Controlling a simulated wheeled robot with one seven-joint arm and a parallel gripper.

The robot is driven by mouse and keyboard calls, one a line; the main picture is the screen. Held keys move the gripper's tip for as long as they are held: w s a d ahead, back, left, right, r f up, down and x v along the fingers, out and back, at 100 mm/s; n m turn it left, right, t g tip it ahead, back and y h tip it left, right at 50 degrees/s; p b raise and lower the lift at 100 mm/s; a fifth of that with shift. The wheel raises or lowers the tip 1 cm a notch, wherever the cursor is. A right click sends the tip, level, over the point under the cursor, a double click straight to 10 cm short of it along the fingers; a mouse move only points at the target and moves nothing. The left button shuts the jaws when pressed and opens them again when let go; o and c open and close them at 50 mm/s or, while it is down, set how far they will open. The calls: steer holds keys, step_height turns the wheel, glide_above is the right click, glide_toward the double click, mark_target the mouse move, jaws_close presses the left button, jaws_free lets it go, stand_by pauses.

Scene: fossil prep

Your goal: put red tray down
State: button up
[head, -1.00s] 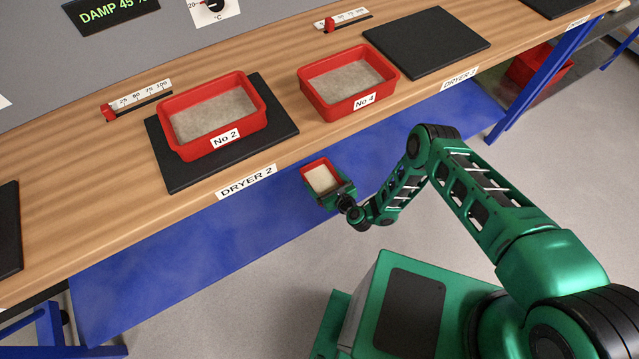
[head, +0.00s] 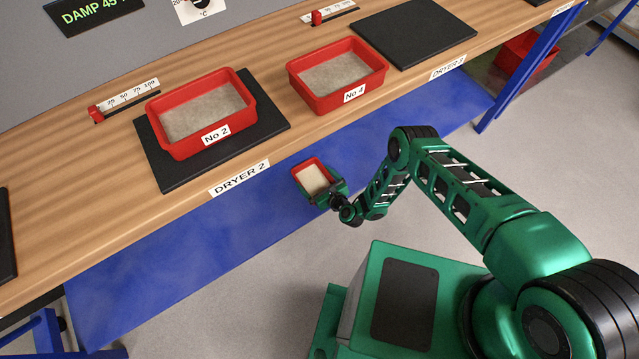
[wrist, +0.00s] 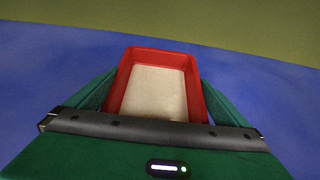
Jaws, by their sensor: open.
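A small-looking red tray (head: 311,178) with pale filling is at my gripper (head: 319,188), low in front of the bench and seen against the blue lower shelf (head: 215,240). In the wrist view the red tray (wrist: 157,88) lies between the two green fingers, which are open around it. Whether its base touches the shelf is hidden. Red tray No 2 (head: 203,116) sits on the dark pad (head: 179,176) of Dryer 2. Red tray No 4 (head: 338,75) stands on bare wood to its right.
An empty dark pad (head: 414,38) lies at the back right of the wooden bench (head: 75,209). Sliders with scales (head: 126,99) stand behind the pads. Another red container (head: 524,58) is low at the right, beyond a blue leg (head: 530,71). Bare wood shows left of tray No 2.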

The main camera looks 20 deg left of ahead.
steer(key=v, duration=0.9)
steer(key=shift+s+d, duration=0.15)
steer(key=shift+s, duration=0.05)
steer(key=shift+s+d+f, duration=0.1)
steer(key=shift+s+d, duration=0.4)
steer(key=shift+s, duration=0.2)
steer(key=shift+s+d+r, duration=0.1)
steer(key=shift+d+r, duration=0.2)
steer(key=shift+r, duration=0.25)
steer(key=shift+d, duration=0.1)
